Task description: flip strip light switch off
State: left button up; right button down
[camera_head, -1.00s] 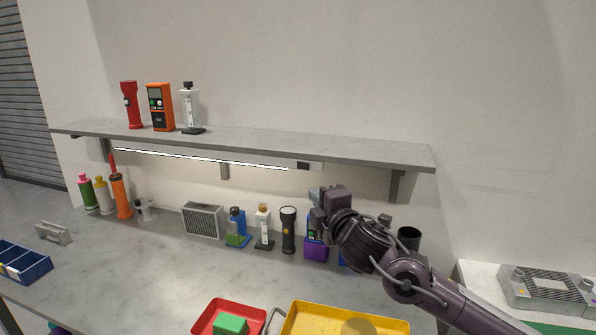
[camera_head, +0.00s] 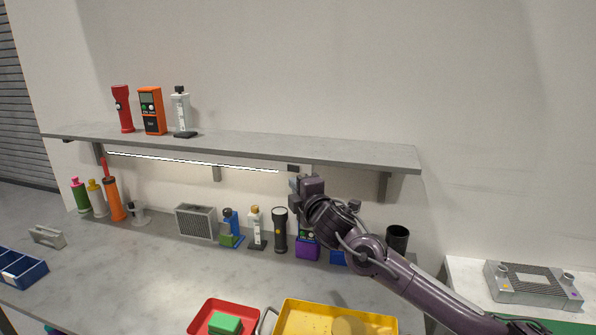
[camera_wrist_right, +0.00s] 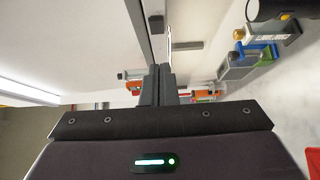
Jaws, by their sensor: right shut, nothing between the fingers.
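The strip light (camera_head: 195,162) is a thin, brightly lit bar under the grey wall shelf. It also shows in the right wrist view (camera_wrist_right: 169,38) as a bright line beyond the fingers. Its small black switch (camera_head: 293,168) sits at the bar's right end, under the shelf. I cannot make out the switch's position, nor the switch itself in the wrist view. My right gripper (camera_head: 294,183) is just below the switch, its fingers shut and empty. The fingers also show together in the wrist view (camera_wrist_right: 160,72). I cannot tell whether they touch the switch housing. My left gripper is out of view.
The shelf (camera_head: 350,158) hangs just above the gripper and holds a red flashlight (camera_head: 122,108), an orange meter (camera_head: 152,110) and a white bottle. Below, a black flashlight (camera_head: 280,230), a purple bin (camera_head: 307,248) and bottles line the bench's back. The bench's middle (camera_head: 150,270) is clear.

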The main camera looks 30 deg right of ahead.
aim_at(295, 170)
jog(key=w+d, duration=0.1)
jog(key=w+d+p, duration=0.1)
jog(key=w, duration=0.1)
jog(key=w+d+p, duration=0.1)
jog(key=shift+w+r, duration=0.15)
jog(key=shift+w+d+p, duration=0.2)
jog(key=shift+d+p, duration=0.1)
jog(key=shift+d, duration=0.1)
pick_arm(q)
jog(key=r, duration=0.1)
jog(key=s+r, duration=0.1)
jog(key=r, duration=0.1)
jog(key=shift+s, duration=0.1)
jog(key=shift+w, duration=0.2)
pick_arm(e)
jog(key=shift+w+d+f+b, duration=0.1)
jog(key=shift+d+f+b, duration=0.15)
jog(key=shift+b, duration=0.05)
jog(key=shift+r, duration=0.2)
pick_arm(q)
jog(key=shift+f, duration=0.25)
pick_arm(e)
jog(key=shift+d, duration=0.1)
